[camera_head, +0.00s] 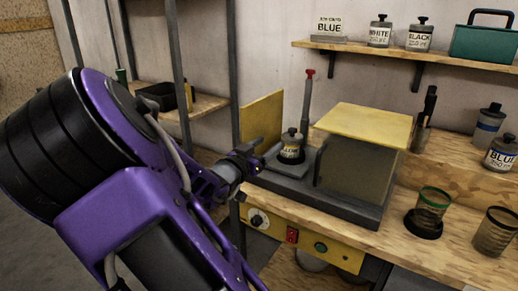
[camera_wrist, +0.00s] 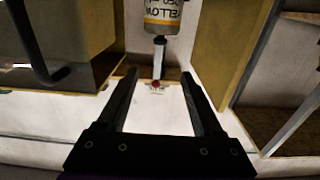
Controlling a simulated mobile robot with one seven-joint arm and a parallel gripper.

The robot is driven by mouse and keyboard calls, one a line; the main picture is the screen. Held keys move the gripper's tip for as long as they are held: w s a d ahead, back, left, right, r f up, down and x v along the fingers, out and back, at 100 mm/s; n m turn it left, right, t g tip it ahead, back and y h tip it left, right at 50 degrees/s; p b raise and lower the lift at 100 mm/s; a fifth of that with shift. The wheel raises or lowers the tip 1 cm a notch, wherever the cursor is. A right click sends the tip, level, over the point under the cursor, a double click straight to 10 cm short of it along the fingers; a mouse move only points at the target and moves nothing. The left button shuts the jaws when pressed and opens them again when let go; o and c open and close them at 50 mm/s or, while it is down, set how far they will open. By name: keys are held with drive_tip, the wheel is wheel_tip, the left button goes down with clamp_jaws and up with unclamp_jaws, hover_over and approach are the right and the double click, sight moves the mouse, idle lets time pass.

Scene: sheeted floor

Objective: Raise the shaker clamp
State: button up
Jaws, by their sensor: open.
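The shaker is a grey base (camera_head: 345,205) with a yellow-topped box (camera_head: 366,124) and an upright yellow panel (camera_head: 262,120). Between them a can labelled yellow (camera_head: 291,147) stands on the base; it shows upside down at the top of the wrist view (camera_wrist: 163,14). A grey post with a red knob (camera_head: 308,92), seemingly the clamp, rises behind the can. In the wrist view the post (camera_wrist: 158,60) shows between my fingers, its depth unclear. My gripper (camera_head: 256,153) is open and empty at the shaker's left front, near the can; its open fingers show in the wrist view (camera_wrist: 160,75).
A control panel (camera_head: 300,240) with a dial and buttons fronts the bench. Two cups (camera_head: 430,205) (camera_head: 495,230) and a blue can (camera_head: 501,152) stand to the right. A wall shelf (camera_head: 400,50) holds cans and a green case (camera_head: 486,40). A grey upright (camera_head: 179,80) stands left of the shaker.

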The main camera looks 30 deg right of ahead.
drive_tip(key=shift+v, duration=2.05)
drive_tip(key=shift+w, duration=0.1)
